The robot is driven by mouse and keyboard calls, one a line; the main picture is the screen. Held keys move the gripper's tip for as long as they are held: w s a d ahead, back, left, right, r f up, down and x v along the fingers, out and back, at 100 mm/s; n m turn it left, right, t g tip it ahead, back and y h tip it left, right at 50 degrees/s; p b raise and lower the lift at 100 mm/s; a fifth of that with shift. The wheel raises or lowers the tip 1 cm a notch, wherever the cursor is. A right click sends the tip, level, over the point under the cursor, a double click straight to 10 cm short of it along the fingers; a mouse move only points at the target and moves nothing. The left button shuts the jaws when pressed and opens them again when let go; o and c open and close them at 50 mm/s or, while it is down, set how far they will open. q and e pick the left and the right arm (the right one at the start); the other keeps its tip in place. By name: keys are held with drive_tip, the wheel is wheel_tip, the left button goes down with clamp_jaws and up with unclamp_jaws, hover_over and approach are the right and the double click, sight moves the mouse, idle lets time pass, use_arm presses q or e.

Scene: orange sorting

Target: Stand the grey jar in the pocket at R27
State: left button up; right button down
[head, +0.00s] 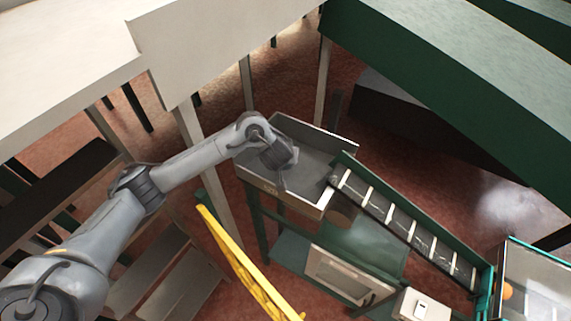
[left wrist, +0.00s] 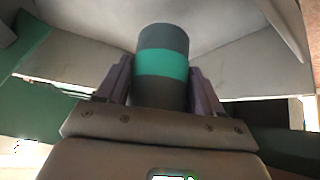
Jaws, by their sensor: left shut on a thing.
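The grey jar (left wrist: 162,64) has a teal band around it. In the left wrist view it stands between the two fingers of my left gripper (left wrist: 161,80), which is shut on it. In the head view my left gripper (head: 282,178) is over a grey metal bin (head: 264,187). The jar cannot be made out there. I cannot make out a pocket or a label reading R27 in either view. My right gripper is in neither view.
A conveyor (head: 408,228) with pale slats slopes down to the right beside the bin. A yellow rail (head: 245,268) runs below the bin. A white box (head: 422,306) stands lower right. A large green beam (head: 450,80) crosses the upper right.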

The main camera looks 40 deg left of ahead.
use_arm(q)
wheel_tip(320, 180, down, 4)
drive_tip(key=shift+f+b, duration=0.1)
drive_tip(key=shift+b, duration=0.8)
drive_tip(key=shift+w, duration=0.1)
drive_tip(key=shift+f, duration=0.15)
drive_tip(key=o, duration=1.3)
drive_tip(key=shift+c, duration=0.2)
